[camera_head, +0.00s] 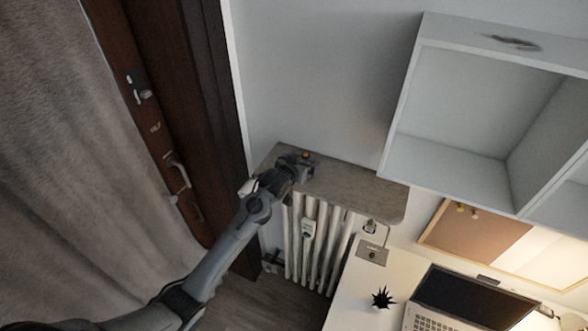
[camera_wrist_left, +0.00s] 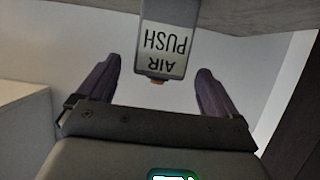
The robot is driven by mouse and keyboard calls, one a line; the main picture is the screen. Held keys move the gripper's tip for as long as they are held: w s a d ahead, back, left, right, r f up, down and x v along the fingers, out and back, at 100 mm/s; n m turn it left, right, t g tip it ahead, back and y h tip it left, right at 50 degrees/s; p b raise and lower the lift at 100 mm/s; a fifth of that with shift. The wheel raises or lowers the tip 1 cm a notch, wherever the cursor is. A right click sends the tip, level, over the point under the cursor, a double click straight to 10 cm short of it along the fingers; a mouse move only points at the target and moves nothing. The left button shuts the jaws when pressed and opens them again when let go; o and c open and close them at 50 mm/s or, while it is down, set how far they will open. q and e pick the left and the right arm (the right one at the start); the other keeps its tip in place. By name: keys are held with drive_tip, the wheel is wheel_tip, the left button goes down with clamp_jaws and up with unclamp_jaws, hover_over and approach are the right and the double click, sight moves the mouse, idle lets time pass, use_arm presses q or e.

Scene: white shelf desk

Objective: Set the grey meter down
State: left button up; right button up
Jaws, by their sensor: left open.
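The grey meter (camera_wrist_left: 163,45), a grey box with a white face lettered "PUSH AIR", appears upside down in the left wrist view. It is at the shelf board (camera_head: 360,190) above the radiator; whether its base touches the board cannot be told. In the head view only a small part with an orange spot (camera_head: 306,155) shows beyond my gripper. My left gripper (camera_head: 300,166) is over the left part of this board. In the wrist view its dark fingers (camera_wrist_left: 158,66) are open, one on each side of the meter, with gaps to both. My right gripper is not in view.
A white wall cabinet (camera_head: 470,100) hangs to the right. The board's right part is clear. A desk with a laptop (camera_head: 465,300) and a black spiky object (camera_head: 382,298) is lower right.

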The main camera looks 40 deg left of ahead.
use_arm(q)
drive_tip(key=v, duration=0.7)
drive_tip(key=s+d+f+m+g+h, duration=0.3)
drive_tip(key=s+d+f+g, duration=0.1)
drive_tip(key=s+d+f, duration=0.95)
drive_tip(key=s+d+f+m+g, duration=0.1)
drive_tip(key=s+d+g, duration=0.1)
drive_tip(key=s, duration=0.8)
drive_tip(key=s+d+m+g+h, duration=0.1)
drive_tip(key=s+d+g, duration=0.2)
drive_tip(key=s, duration=0.7)
drive_tip(key=shift+s+d+f+b, duration=0.25)
drive_tip(key=shift+d+f+b, duration=0.1)
drive_tip(key=shift+d, duration=0.35)
